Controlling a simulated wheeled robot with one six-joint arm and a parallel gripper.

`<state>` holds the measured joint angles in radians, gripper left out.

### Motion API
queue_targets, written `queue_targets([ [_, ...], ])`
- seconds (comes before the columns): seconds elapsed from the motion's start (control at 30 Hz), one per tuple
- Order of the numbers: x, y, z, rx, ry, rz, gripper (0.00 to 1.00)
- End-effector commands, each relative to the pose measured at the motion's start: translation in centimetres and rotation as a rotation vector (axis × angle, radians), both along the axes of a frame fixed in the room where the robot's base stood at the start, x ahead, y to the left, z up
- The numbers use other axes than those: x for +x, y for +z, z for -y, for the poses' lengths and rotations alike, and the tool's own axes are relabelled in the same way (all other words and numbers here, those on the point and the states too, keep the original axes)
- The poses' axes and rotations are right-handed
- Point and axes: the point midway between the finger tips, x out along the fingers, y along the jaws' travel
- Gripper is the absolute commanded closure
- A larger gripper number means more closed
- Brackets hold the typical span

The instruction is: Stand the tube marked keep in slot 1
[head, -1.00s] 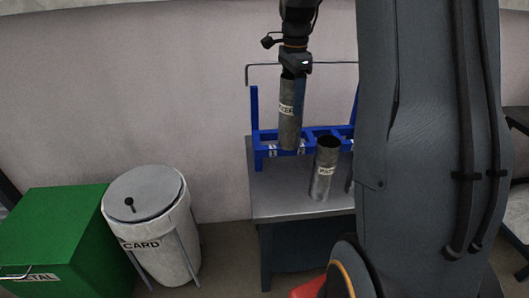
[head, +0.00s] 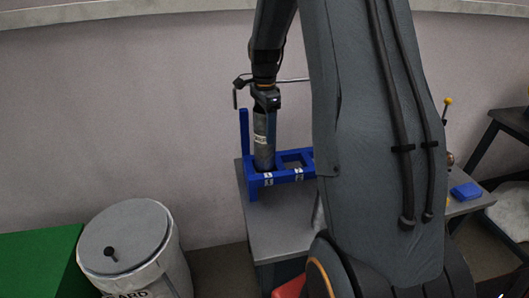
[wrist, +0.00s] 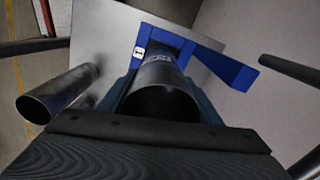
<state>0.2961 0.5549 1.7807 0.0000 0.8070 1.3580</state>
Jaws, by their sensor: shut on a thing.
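My gripper (head: 266,98) is shut on the top part of a grey tube (head: 264,145), which is upright. The tube bears a pale label, too small to read now; an earlier frame shows part of what looks like "KEEP". Its lower end is at the left opening of the blue rack (head: 250,188), behind the front bar, so how deep it sits cannot be told. In the wrist view the held tube (wrist: 163,103) points down at the rack (wrist: 225,67) beside a small white slot tag (wrist: 140,51). A second grey tube (wrist: 58,94) stands outside the rack.
The rack stands on a grey metal table (head: 285,238). Its opening to the right looks empty. My arm hides much of the table. A white lidded bin (head: 130,245) and a green box (head: 38,262) are at left. A blue object (head: 466,191) lies at the table's right.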

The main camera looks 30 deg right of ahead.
Motion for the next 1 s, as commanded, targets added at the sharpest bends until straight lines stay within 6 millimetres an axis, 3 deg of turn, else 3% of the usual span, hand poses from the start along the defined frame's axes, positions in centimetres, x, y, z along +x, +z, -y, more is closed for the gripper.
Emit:
queue_targets([
  [0.2, 0.0, -4.0, 0.0, 0.000, 0.000, -0.001, 0.82],
  [0.47, 0.0, -6.0, 0.0, 0.000, 0.000, 0.000, 0.82],
  [0.7, 0.0, -9.0, 0.0, 0.000, 0.000, 0.001, 0.82],
  [1.0, 0.1, -9.6, 0.0, -0.001, 0.000, 0.003, 0.82],
])
